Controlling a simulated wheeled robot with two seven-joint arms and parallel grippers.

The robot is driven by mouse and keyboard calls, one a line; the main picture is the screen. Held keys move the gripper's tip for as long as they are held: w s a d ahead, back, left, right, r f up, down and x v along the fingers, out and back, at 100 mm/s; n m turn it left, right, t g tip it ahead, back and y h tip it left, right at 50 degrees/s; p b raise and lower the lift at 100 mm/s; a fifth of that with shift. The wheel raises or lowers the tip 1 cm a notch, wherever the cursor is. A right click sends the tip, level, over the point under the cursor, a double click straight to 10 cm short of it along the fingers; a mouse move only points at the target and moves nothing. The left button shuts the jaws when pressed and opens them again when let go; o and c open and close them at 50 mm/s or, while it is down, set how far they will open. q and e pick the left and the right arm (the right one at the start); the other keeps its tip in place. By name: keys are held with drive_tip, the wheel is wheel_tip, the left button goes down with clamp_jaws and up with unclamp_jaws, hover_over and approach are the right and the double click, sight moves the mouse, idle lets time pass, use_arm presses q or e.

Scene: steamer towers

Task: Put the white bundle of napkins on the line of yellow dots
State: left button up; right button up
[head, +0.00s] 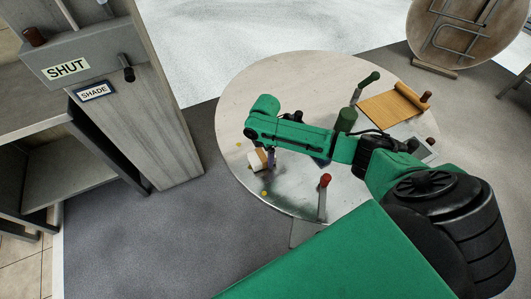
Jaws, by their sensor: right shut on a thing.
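The white bundle of napkins (254,164), with a tan band, is small and partly hidden near the left edge of the round table. My right gripper (268,160) reaches down over it from the right and is shut on it. Yellow dots show on the table on two sides of the bundle: one yellow dot (238,145) beyond it and another yellow dot (264,193) nearer. Any dots between them are hidden. I cannot tell whether the bundle touches the tabletop. My left gripper is not in view.
My right arm crosses over the table. A grey cabinet (150,120) stands at the left. The table's far left part is clear.

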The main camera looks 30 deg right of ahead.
sight(266, 153)
drive_tip(key=shift+f, duration=0.35)
drive_tip(key=o, duration=1.2)
wheel_tip(266, 153, up, 14)
drive_tip(key=shift+r+b, duration=0.25)
drive_tip(key=shift+b, duration=0.2)
